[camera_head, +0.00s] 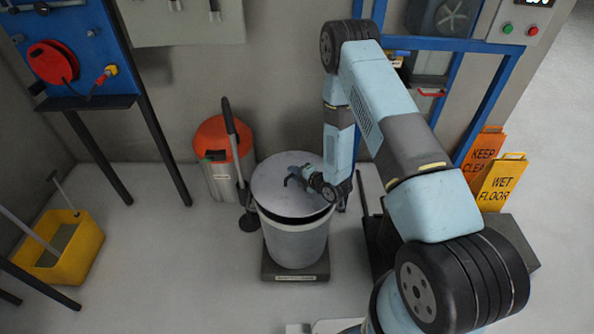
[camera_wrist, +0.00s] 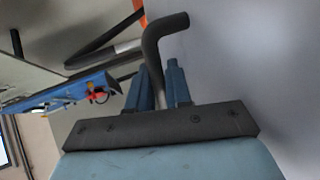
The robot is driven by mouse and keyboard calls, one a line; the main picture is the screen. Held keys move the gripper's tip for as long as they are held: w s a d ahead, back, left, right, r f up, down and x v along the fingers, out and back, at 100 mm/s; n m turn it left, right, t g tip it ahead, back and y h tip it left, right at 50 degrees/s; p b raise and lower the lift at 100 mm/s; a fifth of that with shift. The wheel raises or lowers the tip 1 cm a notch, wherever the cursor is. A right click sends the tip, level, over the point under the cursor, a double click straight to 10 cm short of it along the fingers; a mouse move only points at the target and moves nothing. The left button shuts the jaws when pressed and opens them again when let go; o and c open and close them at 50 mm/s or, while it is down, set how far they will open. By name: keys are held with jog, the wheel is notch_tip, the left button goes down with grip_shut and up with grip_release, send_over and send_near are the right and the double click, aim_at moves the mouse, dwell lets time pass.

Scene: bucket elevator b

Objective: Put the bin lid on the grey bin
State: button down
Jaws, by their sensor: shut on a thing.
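The round grey bin lid (camera_head: 272,200) is over the mouth of the grey bin (camera_head: 296,246). A dark gap shows between the lid's front edge and the bin's rim, so the lid looks slightly raised or tilted; I cannot tell if it touches the rim elsewhere. My gripper (camera_head: 303,176) is shut on the lid's black bent handle (camera_head: 287,181). In the wrist view my gripper's blue fingers (camera_wrist: 160,88) stand on both sides of the handle (camera_wrist: 152,45), with the grey lid surface (camera_wrist: 245,80) beside them.
The bin stands on a dark base (camera_head: 295,272). An orange-topped vacuum (camera_head: 221,140) with a dark upright tool (camera_head: 236,155) stands close behind left. A yellow mop bucket (camera_head: 62,248) is far left. Yellow and orange floor signs (camera_head: 500,183) stand right.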

aim_at(295, 184)
jog(key=shift+f, duration=2.45)
jog(key=shift+f, duration=0.55)
jog(key=c, duration=1)
grip_release()
jog(key=shift+o, duration=0.2)
jog(key=shift+d, duration=0.1)
jog(key=shift+s, duration=0.1)
